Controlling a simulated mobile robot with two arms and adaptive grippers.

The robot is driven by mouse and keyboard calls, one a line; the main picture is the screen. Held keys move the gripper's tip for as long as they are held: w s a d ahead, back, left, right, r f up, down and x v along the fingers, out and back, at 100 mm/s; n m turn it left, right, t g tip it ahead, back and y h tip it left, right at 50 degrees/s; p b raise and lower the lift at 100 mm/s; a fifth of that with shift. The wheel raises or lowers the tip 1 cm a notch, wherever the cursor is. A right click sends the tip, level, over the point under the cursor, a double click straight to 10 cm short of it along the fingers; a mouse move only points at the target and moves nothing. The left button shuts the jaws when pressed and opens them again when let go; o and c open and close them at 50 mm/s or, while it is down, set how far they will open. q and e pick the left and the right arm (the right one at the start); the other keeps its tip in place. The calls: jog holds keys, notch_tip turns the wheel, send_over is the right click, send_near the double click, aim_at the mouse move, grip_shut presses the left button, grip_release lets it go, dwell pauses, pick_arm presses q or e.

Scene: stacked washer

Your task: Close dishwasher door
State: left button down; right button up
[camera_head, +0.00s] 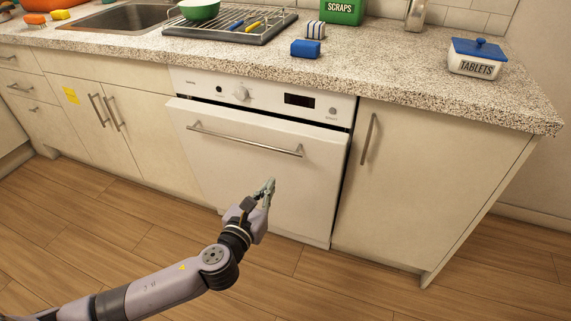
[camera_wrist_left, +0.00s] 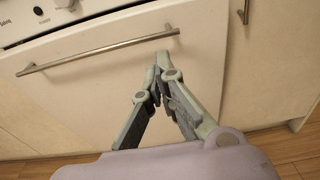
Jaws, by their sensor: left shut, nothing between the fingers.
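The white dishwasher door (camera_head: 240,165) is nearly upright, with its top edge standing slightly out from the control panel (camera_head: 260,95). A metal bar handle (camera_head: 244,139) runs across its upper part. My left gripper (camera_head: 270,183) is shut and empty, in front of the lower right half of the door. In the left wrist view the fingertips (camera_wrist_left: 158,72) show against the door (camera_wrist_left: 100,95), below the right end of the handle (camera_wrist_left: 98,51). I cannot tell whether they touch the door. My right gripper is in neither view.
A granite counter (camera_head: 400,85) lies above, holding a drying rack (camera_head: 230,28), a blue sponge (camera_head: 306,48), a tablets box (camera_head: 475,60) and a green scraps bin (camera_head: 342,10). Cabinets with bar handles flank the dishwasher. The wooden floor (camera_head: 330,285) in front is clear.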

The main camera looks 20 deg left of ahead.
pick_arm(q)
jog(key=w+d+f+b, duration=0.1)
jog(key=w+b, duration=0.1)
jog(key=w, duration=1)
jog(key=shift+w, duration=0.4)
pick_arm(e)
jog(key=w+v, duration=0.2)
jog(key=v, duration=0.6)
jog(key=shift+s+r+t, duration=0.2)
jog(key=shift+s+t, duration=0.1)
